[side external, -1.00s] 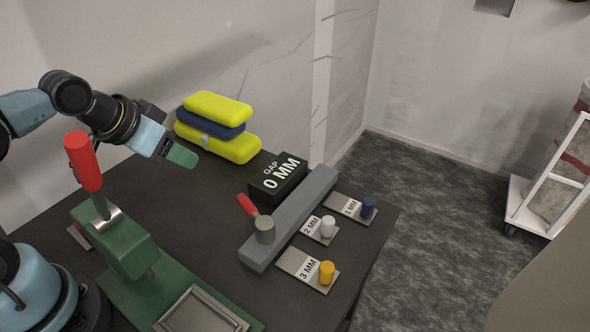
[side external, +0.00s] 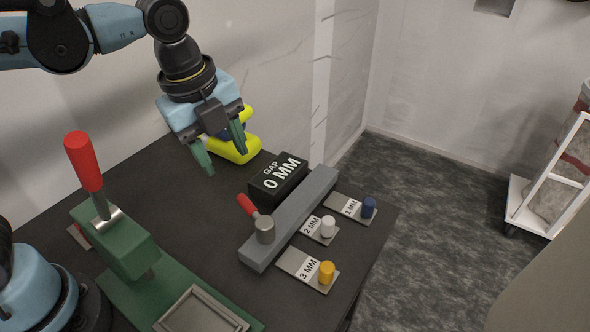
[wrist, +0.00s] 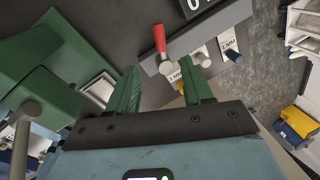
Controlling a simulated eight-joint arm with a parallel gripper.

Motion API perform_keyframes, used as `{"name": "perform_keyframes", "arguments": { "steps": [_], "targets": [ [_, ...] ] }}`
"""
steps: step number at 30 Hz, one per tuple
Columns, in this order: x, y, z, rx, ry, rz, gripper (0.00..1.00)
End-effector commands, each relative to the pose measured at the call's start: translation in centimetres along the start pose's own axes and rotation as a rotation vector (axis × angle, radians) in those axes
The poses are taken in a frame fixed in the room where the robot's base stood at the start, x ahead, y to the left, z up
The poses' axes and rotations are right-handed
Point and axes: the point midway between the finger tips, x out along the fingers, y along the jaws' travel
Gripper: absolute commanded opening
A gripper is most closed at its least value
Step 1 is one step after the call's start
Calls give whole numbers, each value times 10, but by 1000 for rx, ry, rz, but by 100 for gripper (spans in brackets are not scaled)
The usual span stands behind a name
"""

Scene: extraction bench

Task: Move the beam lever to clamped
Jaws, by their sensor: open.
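The beam lever (side external: 247,206) has a short red handle on a grey round hub, mounted on the long grey beam (side external: 306,199). Its handle points toward the upper left, away from the tagged plates. In the wrist view the lever's red handle (wrist: 159,38) is ahead of and between my fingers, with the hub at its lower end. My gripper (side external: 227,160) is open and empty, above the bench and behind the lever, pointing down. In the wrist view my gripper's green fingers (wrist: 161,78) are spread apart, and neither appears to touch the lever.
A black display (side external: 278,178) reading "GAP 0 MM" stands behind the beam. Plates marked 1 MM (side external: 350,207), 2 MM (side external: 318,229) and 3 MM (side external: 307,269) lie in front. A green press (side external: 120,245) with a tall red handle stands left.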

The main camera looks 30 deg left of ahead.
Motion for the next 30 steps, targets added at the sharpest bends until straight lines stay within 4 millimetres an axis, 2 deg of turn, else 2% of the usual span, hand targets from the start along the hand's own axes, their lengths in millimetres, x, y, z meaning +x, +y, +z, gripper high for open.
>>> {"name": "perform_keyframes", "arguments": {
  "steps": [5,21,30],
  "targets": [
    [12,0,0,7,0,1,50],
    [85,0,0,3,0,-1,50],
    [113,0,0,3,0,-1,50]
  ]
}}
